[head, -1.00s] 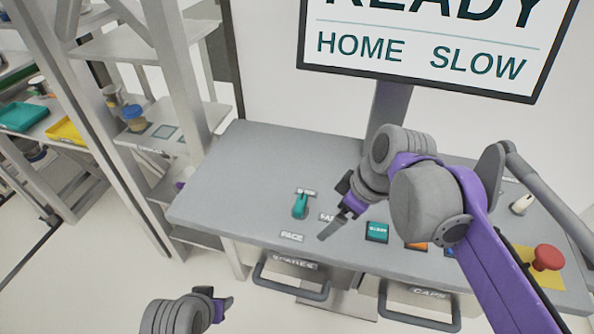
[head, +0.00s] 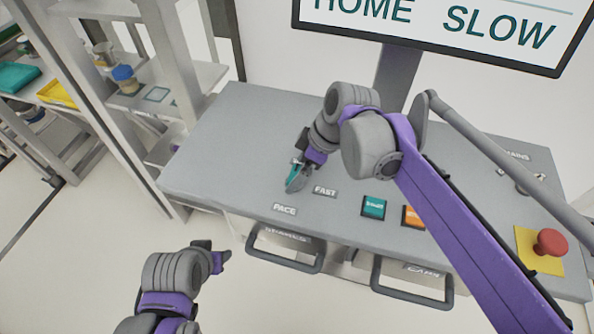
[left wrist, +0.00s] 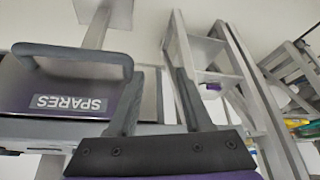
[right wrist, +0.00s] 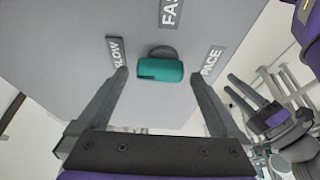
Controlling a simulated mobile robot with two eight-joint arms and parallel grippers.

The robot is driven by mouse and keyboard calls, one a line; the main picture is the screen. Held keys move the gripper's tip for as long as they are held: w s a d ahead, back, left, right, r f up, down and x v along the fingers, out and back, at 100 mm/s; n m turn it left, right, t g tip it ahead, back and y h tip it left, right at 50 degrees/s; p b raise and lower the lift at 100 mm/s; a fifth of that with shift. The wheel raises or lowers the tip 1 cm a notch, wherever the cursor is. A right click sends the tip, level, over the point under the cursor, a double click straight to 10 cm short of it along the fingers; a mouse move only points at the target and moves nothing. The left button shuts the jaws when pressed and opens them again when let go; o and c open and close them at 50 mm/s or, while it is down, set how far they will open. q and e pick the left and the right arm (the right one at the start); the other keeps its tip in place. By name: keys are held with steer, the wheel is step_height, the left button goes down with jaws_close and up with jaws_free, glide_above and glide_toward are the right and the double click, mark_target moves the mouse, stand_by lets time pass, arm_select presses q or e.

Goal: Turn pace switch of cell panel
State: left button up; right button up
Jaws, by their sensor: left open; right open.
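The pace switch is a teal knob (right wrist: 160,69) on the grey cell panel (head: 240,130), with SLOW (right wrist: 117,52), FAST and PACE (right wrist: 213,61) labels around it. My right gripper (right wrist: 161,80) is open, with its fingertips on either side of the knob; I cannot tell if they touch it. In the head view the right gripper (head: 297,178) covers most of the knob. The screen (head: 440,25) above reads HOME SLOW. My left gripper (head: 227,255) is open and empty, in front of the panel, near the SPARES drawer (left wrist: 68,101).
A teal button (head: 374,207) and an orange button (head: 413,216) lie right of the FAST label. A red mushroom button (head: 550,243) stands on a yellow plate at the right. Drawer handles (head: 284,262) stick out in front. Shelves stand at the left.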

steer(key=shift+a+f, duration=0.2)
steer(key=shift+f, duration=0.4)
steer(key=c, duration=1.2)
steer(key=shift+c, duration=0.2)
